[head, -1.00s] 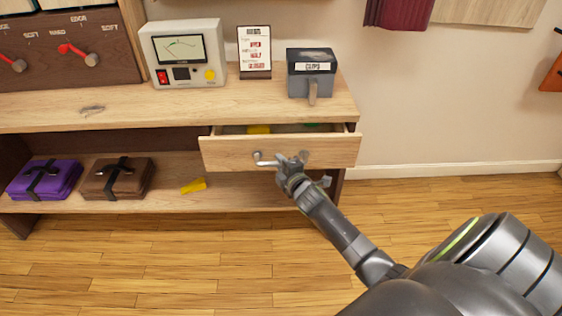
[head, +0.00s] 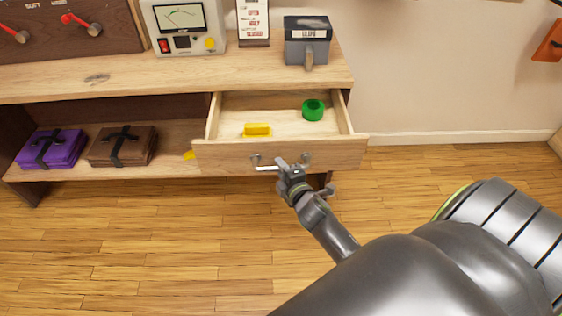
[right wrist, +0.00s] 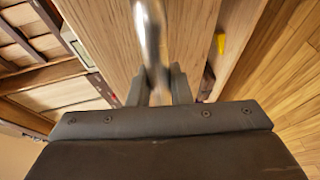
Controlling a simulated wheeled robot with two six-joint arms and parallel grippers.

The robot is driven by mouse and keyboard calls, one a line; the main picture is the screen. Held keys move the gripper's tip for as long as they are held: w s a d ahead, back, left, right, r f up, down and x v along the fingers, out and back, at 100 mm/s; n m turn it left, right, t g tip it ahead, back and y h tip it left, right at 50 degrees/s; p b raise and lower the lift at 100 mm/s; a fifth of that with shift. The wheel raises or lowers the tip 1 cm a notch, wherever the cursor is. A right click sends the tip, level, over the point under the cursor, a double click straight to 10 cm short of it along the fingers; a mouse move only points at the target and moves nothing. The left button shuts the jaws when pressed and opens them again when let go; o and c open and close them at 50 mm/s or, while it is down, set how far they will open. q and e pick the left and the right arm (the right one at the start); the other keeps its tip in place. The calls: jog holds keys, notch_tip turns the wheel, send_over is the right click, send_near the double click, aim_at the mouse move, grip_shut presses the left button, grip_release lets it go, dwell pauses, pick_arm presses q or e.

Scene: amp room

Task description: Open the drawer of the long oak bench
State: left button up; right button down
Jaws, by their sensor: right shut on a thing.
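The drawer (head: 222,155) of the long oak bench (head: 120,82) stands well out from the bench in the head view. Inside it lie a yellow block-like thing (head: 257,130) and a green ring-shaped thing (head: 313,110). My right gripper (head: 287,167) is at the drawer front, shut on the metal bar handle (head: 265,168). The handle also runs between the fingers in the right wrist view (right wrist: 149,45). My left gripper is not in view.
A grey box (head: 306,48) with a label, a meter (head: 183,28) and a sign card (head: 253,20) stand on the bench top. Purple (head: 52,148) and brown (head: 122,146) strapped bundles lie on the lower shelf. The wooden floor in front is clear.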

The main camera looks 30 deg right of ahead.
jog(key=c, duration=1.3)
grip_release()
jog(key=p+v, duration=0.2)
jog(key=v, duration=1.5)
jog(key=shift+s+d+r, duration=0.1)
jog(key=shift+s, duration=0.2)
